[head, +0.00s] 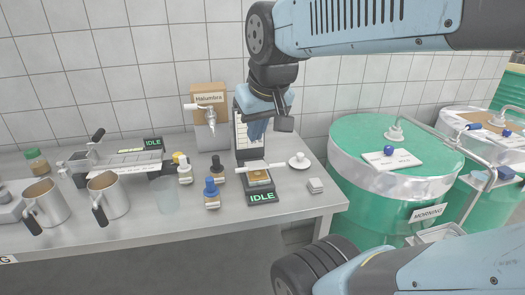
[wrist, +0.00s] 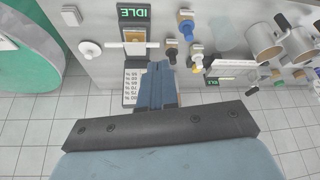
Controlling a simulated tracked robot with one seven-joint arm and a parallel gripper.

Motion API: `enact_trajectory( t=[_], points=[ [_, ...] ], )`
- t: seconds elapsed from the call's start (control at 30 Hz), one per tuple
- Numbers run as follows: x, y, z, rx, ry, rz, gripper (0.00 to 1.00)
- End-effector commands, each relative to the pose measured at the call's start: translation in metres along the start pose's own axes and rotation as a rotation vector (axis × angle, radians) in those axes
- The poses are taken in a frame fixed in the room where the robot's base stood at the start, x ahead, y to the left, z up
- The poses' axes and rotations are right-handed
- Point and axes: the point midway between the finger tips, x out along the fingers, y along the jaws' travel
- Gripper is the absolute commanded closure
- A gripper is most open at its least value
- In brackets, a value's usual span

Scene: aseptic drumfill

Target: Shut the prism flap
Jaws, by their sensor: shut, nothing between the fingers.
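A small dark instrument (head: 262,196) with a green IDLE display stands near the bench's right end; it also shows at the top of the wrist view (wrist: 134,12). An amber prism patch (head: 259,178) is uncovered on its top. A pale bar (head: 274,166), apparently the flap, crosses behind the patch and sticks out to both sides; in the wrist view it is a thin strip (wrist: 116,45). It looks raised, though its exact angle is unclear. My gripper (head: 257,136) is shut and empty, pointing down above and behind the bar, apart from it. In the wrist view the fingertips (wrist: 158,66) lie just below the bar.
A white knob (head: 299,161) and a small grey block (head: 315,186) are right of the instrument. Dropper bottles (head: 211,194) stand left. A scale card (head: 241,135) and a tapped Heliumbra container (head: 208,98) are behind. Green drums (head: 385,190) stand right of the bench.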

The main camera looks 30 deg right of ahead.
Motion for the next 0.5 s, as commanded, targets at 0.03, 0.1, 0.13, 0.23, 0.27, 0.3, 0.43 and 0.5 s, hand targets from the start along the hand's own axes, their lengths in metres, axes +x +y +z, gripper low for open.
enact_trajectory(
  t=[0.03,0.1,0.13,0.23,0.27,0.3,0.43,0.5],
  points=[
    [0.003,0.008,-0.010,0.016,-0.025,0.008,1.00],
    [0.008,0.014,-0.024,0.030,-0.064,0.020,1.00],
    [0.010,0.017,-0.030,0.036,-0.082,0.025,1.00],
    [0.020,0.027,-0.050,0.058,-0.141,0.039,1.00],
    [0.023,0.031,-0.056,0.065,-0.157,0.042,1.00],
    [0.027,0.035,-0.064,0.073,-0.181,0.046,1.00],
    [0.045,0.053,-0.088,0.103,-0.257,0.056,1.00],
    [0.055,0.064,-0.101,0.121,-0.297,0.060,1.00]
  ],
)
